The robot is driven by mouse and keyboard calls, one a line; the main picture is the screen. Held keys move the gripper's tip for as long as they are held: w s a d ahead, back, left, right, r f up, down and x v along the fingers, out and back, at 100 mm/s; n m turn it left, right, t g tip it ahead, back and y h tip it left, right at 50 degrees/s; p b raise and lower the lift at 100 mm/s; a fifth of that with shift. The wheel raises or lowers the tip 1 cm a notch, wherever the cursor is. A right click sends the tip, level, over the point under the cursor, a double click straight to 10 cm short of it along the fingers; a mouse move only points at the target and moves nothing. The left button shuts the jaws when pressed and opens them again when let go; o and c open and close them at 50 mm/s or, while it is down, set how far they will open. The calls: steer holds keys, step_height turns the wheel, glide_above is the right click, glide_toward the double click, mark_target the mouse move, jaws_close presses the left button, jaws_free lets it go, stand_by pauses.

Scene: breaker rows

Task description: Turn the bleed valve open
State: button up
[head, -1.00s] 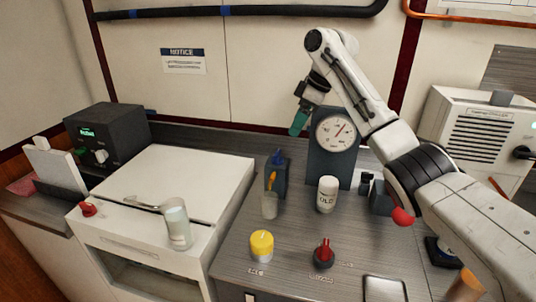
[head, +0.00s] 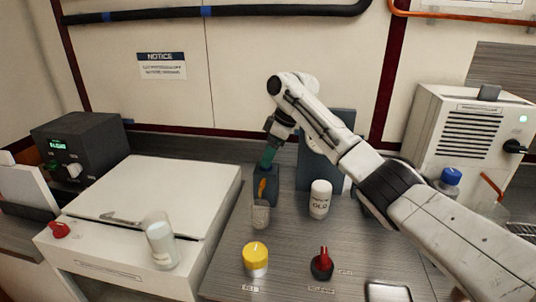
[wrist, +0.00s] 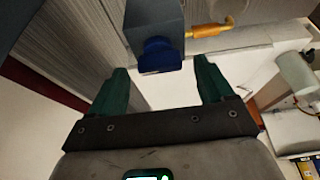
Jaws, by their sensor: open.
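A grey-blue post (head: 266,187) stands on the counter. In the wrist view the post (wrist: 152,17) carries a dark blue knob (wrist: 160,56) and an orange spout (wrist: 211,28), which also shows in the head view (head: 262,188). It is the likely bleed valve; I see no readable label on it. My gripper (head: 267,158) is just above the post, with green fingers pointing down. In the wrist view my gripper (wrist: 161,80) is open and empty. The knob lies ahead between the fingertips, apart from both. In the head view the fingers hide the knob.
A clear cup (head: 261,215) stands below the spout. A white box (head: 150,190) with a glass jar (head: 160,240) is left. My arm hides most of the gauge (head: 342,122).

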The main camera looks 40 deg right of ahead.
steer(key=shift+w+a+f, duration=0.15)
steer(key=shift+w+f, duration=0.05)
steer(key=shift+f, duration=0.4)
steer(key=shift+c, duration=0.5)
steer(key=c, duration=0.9)
steer(key=shift+c, duration=0.2)
